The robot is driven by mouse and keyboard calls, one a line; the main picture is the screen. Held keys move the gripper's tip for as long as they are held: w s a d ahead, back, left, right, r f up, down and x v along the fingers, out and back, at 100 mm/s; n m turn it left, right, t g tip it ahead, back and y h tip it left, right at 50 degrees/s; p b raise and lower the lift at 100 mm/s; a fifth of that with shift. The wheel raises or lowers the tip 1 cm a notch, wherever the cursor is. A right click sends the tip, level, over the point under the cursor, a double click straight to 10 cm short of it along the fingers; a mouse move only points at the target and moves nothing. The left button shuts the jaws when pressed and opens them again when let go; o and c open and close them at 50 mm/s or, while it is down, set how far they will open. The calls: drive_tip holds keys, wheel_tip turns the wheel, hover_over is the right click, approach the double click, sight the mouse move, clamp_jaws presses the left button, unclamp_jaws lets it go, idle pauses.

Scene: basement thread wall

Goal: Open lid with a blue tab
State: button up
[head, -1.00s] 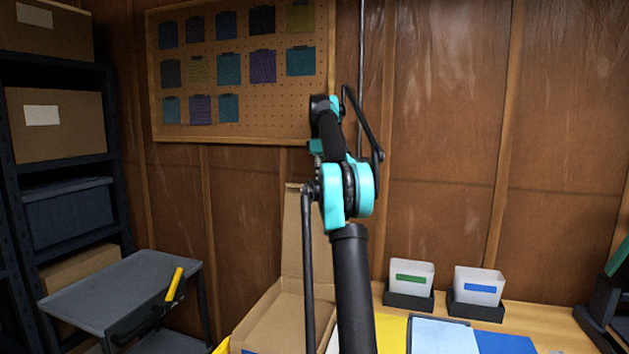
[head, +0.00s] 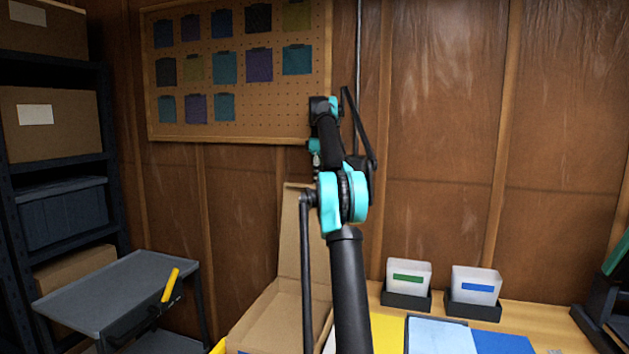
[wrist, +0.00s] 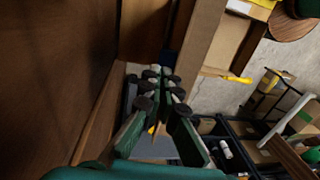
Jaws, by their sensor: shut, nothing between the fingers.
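A cardboard box (head: 270,318) stands at the bottom centre of the head view, partly behind my arm. A tall cardboard panel (head: 291,240) rises upright at its back, like a raised lid. No blue tab shows clearly on it; a small bluish patch at the box's lower front is too cut off to tell. In the wrist view, cardboard panels (wrist: 203,35) lie beyond my fingers, with a dark blue patch (wrist: 172,58) between them. My gripper (wrist: 160,85) is shut and empty, apart from the cardboard as far as I can see. My arm hides it in the head view.
On the bench stand a bin with a green label (head: 408,279) and one with a blue label (head: 476,287). Blue and yellow sheets lie in front. A grey cart (head: 115,288) with a yellow-handled item (head: 170,285) stands left. A pegboard (head: 235,125) hangs on the wall.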

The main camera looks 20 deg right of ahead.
drive_tip(key=shift+o, duration=1.1)
drive_tip(key=f, duration=0.2)
drive_tip(key=w+d+f, duration=0.1)
drive_tip(key=shift+o, duration=0.5)
drive_tip(key=shift+f, duration=0.1)
drive_tip(key=shift+o, duration=1.2)
drive_tip(key=shift+w+d+f, duration=0.55)
drive_tip(key=shift+w+f, duration=0.05)
drive_tip(key=shift+s+r, duration=0.3)
drive_tip(key=shift+s, duration=0.1)
drive_tip(key=shift+c, duration=1.2)
drive_tip(key=shift+w+a, duration=0.35)
drive_tip(key=shift+a, duration=0.05)
drive_tip(key=shift+a+r, duration=0.1)
drive_tip(key=shift+a, duration=0.1)
